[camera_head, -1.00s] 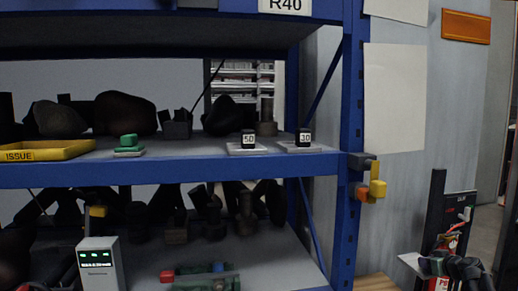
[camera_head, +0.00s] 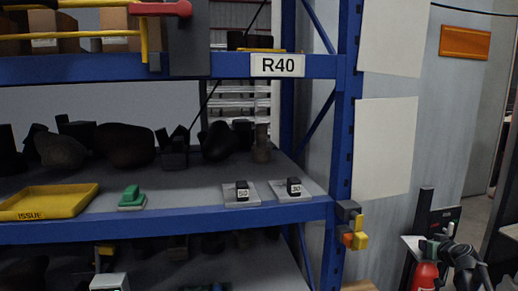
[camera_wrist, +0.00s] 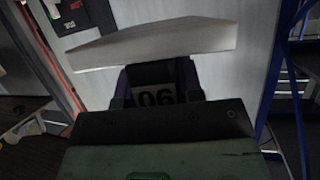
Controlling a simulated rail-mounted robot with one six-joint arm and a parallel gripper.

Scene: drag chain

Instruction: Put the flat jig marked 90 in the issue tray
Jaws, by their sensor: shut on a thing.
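My gripper (camera_wrist: 157,82) is shut on the flat jig's dark block, whose label (camera_wrist: 157,97) appears upside down as 90 in the wrist view. The jig's pale flat plate (camera_wrist: 165,42) lies beyond the fingers. In the head view, my gripper (camera_head: 442,248) is at the lower right, small and dark, with the pale plate (camera_head: 412,243) at its left. It is off to the right of the shelf rack, well away from the yellow issue tray (camera_head: 75,200). The tray lies at the left of the middle shelf and looks empty; its left end is cut off.
Jigs marked 50 (camera_head: 241,191) and 30 (camera_head: 293,187) stand on the middle shelf (camera_head: 185,215). A green-handled block (camera_head: 132,199) sits right of the tray. Dark lumpy objects line the shelf's back. A blue upright (camera_head: 345,110) with a yellow-orange fitting (camera_head: 355,232) stands between gripper and shelf.

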